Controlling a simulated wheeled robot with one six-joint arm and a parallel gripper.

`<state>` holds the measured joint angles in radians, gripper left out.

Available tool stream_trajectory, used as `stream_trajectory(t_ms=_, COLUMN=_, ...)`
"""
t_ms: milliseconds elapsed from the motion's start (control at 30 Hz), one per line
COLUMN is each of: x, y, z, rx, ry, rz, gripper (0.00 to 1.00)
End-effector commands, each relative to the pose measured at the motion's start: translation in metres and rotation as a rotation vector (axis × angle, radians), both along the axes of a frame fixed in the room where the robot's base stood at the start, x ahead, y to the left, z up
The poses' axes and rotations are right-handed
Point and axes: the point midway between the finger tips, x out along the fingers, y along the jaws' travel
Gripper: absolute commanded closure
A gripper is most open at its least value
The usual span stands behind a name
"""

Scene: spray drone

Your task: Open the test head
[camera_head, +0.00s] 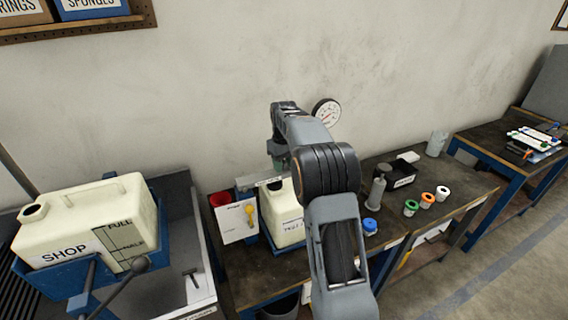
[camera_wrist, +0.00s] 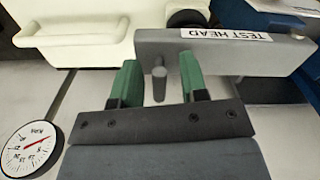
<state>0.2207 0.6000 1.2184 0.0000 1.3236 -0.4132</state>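The test head is a grey bar (camera_head: 262,181) above the bench, next to a cream jug. In the wrist view the bar (camera_wrist: 275,58) carries a "TEST HEAD" label. A short grey peg (camera_wrist: 159,84) stands out from the bar. My gripper (camera_wrist: 158,80) has green fingers and is open. The peg shows between the two fingers, with a gap on each side; contact with neither is visible. In the head view my gripper (camera_head: 278,158) is at the bar, partly hidden by my arm.
A cream jug (camera_head: 282,212) stands under the bar; it also shows in the wrist view (camera_wrist: 75,42). A round gauge (camera_head: 327,112) is by the wall. A large "SHOP" tank (camera_head: 85,215) is at left. A bottle (camera_head: 376,192) and several coloured-ring items stand on the bench at right.

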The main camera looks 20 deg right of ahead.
Motion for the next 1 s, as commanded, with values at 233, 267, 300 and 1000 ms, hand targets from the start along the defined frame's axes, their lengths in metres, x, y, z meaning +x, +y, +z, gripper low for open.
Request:
stream_trajectory(t_ms=233, x=0.0002, y=0.0001, z=-0.001, rx=0.0, ry=0.0, rz=0.0, gripper=0.6)
stream_trajectory(t_ms=267, x=0.0002, y=0.0001, z=-0.001, rx=0.0, ry=0.0, rz=0.0, gripper=0.6)
stream_trajectory(t_ms=300, x=0.0002, y=0.0001, z=-0.001, rx=0.0, ry=0.0, rz=0.0, gripper=0.63)
stream_trajectory(t_ms=1000, x=0.0, y=0.001, z=-0.0006, rx=-0.001, ry=0.0, rz=0.003, gripper=1.0)
